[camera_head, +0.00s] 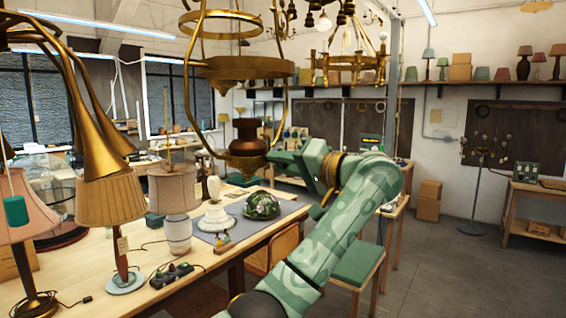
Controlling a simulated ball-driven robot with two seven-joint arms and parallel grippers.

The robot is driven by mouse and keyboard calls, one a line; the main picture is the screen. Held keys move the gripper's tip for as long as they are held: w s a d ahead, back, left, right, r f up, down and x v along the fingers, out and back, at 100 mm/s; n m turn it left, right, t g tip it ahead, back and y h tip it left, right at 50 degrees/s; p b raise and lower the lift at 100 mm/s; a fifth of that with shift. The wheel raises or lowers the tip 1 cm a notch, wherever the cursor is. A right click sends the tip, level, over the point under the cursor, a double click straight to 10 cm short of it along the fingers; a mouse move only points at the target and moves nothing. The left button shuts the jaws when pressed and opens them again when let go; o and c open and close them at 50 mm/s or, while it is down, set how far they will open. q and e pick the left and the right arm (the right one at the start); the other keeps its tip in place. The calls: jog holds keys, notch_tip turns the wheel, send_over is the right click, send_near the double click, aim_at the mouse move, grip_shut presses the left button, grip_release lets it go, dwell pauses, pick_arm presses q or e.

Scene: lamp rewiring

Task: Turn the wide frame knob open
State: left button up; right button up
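A wide brass frame (187,95) hangs from above at centre left, with a brass dish (250,68) across its middle. A dark reddish-brown font (247,138) with a brass bowl sits in its lower part. My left gripper (274,158) is at the right side of that font's lower part, touching it or very close to it; I cannot tell which. The knob is not clearly visible, and the gripper may cover it. The gripper's fingers are too small and overlapped to show whether they are open or shut. My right gripper is out of view.
A workbench (140,292) below holds several lamps, including a pleated-shade lamp (110,200) and a pink-shaded lamp (174,190). A grey mat (232,232) carries a coloured glass shade (262,205). A green stool (357,262) stands right of the bench.

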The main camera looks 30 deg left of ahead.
pick_arm(q)
grip_shut()
jog(key=shift+f, duration=0.1)
jog(key=shift+f+m+b, duration=0.1)
jog(key=shift+m+b, duration=1.2)
jog(key=shift+m, duration=0.2)
jog(key=shift+m+b, duration=0.4)
jog(key=shift+m, duration=0.5)
jog(key=m, duration=0.2)
jog(key=shift+m+b, duration=0.3)
jog(key=shift+b, duration=0.05)
jog(key=m, duration=0.4)
jog(key=shift+m, duration=0.3)
jog(key=m, duration=0.5)
jog(key=shift+m, duration=0.4)
